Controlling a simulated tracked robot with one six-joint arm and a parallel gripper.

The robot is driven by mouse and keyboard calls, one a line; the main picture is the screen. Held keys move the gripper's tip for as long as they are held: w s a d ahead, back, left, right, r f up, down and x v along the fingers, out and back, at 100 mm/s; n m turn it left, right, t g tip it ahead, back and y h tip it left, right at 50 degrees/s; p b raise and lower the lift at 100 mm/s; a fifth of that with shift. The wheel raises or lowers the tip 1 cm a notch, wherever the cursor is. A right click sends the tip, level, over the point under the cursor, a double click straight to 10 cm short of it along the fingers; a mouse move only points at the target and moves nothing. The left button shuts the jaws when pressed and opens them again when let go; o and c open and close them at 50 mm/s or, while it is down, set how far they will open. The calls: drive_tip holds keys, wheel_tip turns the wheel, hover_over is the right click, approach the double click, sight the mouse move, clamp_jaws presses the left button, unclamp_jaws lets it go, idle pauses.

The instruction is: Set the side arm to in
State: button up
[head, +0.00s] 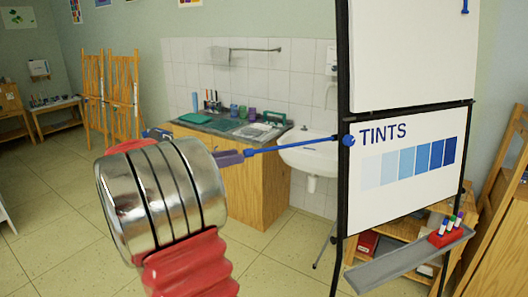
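The side arm (295,146) is a thin blue rod on the left post of the black-framed flip chart. It runs from a round blue knob (348,141) out to the left, almost level, away from the "TINTS" sheet (410,165). My gripper (193,145) is at the left, largely hidden behind my silver and red wrist. Its blue-purple fingers show on either side of the wrist, spread apart. The right finger is at the free end of the rod in the picture; I cannot tell if they touch.
A grey tray (405,262) with a red marker holder (446,236) juts from the chart's bottom. Behind stand a wooden sink counter (245,185) and a white basin (310,158). Easels (122,90) stand at the back left. The tiled floor at left is clear.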

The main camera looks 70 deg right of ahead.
sight(257, 152)
drive_tip(key=x, duration=0.9)
drive_tip(key=shift+s+d, duration=0.25)
drive_tip(key=shift+c, duration=0.5)
clamp_jaws()
drive_tip(key=shift+d, duration=0.15)
